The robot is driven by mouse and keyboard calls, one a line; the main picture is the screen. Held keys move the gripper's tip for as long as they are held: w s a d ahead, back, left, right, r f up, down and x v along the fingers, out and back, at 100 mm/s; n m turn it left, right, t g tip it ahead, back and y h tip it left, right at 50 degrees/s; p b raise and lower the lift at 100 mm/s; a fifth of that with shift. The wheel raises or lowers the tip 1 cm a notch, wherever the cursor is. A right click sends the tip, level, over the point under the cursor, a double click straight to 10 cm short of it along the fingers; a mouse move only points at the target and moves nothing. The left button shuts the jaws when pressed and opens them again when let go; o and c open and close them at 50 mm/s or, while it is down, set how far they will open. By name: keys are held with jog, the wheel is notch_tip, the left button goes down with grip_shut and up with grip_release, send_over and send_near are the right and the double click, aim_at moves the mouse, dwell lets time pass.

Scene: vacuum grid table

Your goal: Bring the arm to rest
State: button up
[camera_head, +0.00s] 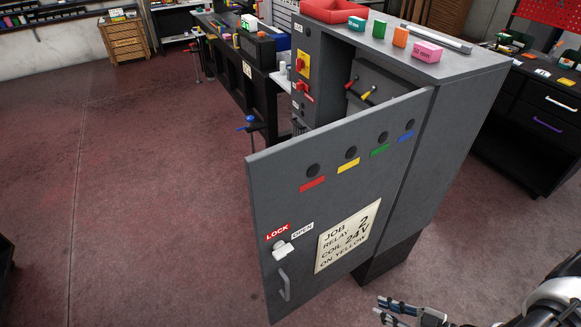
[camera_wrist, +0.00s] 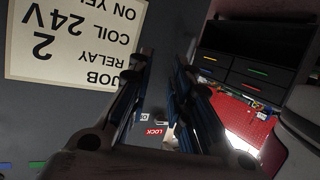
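My gripper (camera_head: 388,309) is at the lower right of the head view, in front of the grey cabinet door and to the right of its handle. In the wrist view my gripper (camera_wrist: 166,62) has its two fingers apart, with nothing held between them. The grey cabinet door (camera_head: 290,215) stands swung open. It carries a handle (camera_head: 285,285), a white lock knob (camera_head: 283,248) and a job card (camera_head: 347,236). The card also shows upside down in the wrist view (camera_wrist: 75,40).
The grey cabinet (camera_head: 440,130) stands behind the door, with a red tray (camera_head: 335,10) and small coloured blocks on top. Workbenches stand at the back, and a drawer unit (camera_head: 545,120) is at the right. The floor (camera_head: 150,200) at the left is clear.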

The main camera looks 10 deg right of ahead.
jog(key=w+d+r+g+h, duration=0.2)
jog(key=w+d+r+h, duration=0.65)
jog(key=w+d, duration=0.4)
jog(key=w+r+m+h, duration=0.2)
jog(key=w+r+h, duration=0.1)
jog(key=r, duration=0.6)
jog(key=w+r+m+h, duration=0.2)
jog(key=r, duration=0.7)
jog(key=s+a+r+m+g+h, duration=0.2)
jog(key=s+a+r+m, duration=0.3)
jog(key=a+r, duration=0.65)
jog(key=s+a+r+m+g+y, duration=0.1)
jog(key=s+a+y, duration=0.4)
jog(key=s+a, duration=1.3)
jog(key=shift+a, duration=0.4)
